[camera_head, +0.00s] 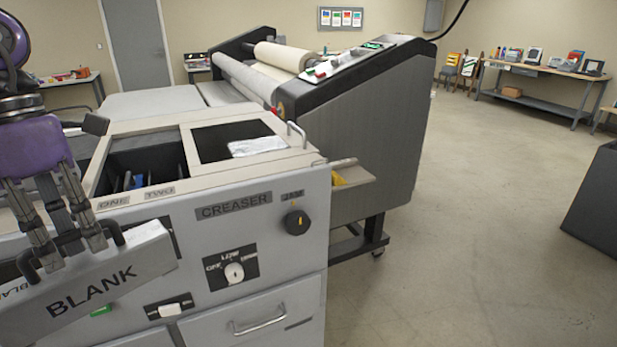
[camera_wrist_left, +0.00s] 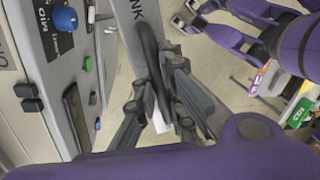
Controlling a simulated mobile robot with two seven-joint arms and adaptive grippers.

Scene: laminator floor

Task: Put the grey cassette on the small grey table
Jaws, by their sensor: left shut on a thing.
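The grey cassette (camera_head: 115,272), labelled BLANK, hangs from my left gripper (camera_head: 72,252) in front of the creaser's front panel. My left gripper is shut on its black handle. The left wrist view shows the handle (camera_wrist_left: 150,60) between the fingers (camera_wrist_left: 160,100) and part of the cassette's grey face (camera_wrist_left: 133,18). The cassette is tilted in the head view, and its left end is cut off by the frame edge. Part of my right gripper (camera_wrist_left: 184,18) seems to show at the top of the left wrist view; its jaws are unclear. I cannot identify the small grey table for sure.
The creaser (camera_head: 262,240) has two open bays on top, slots marked ONE and TWO, and a knob. A laminator (camera_head: 385,130) with rolls stands behind it. Open floor (camera_head: 480,240) lies to the right, with a dark grey block (camera_head: 597,205) at the right edge.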

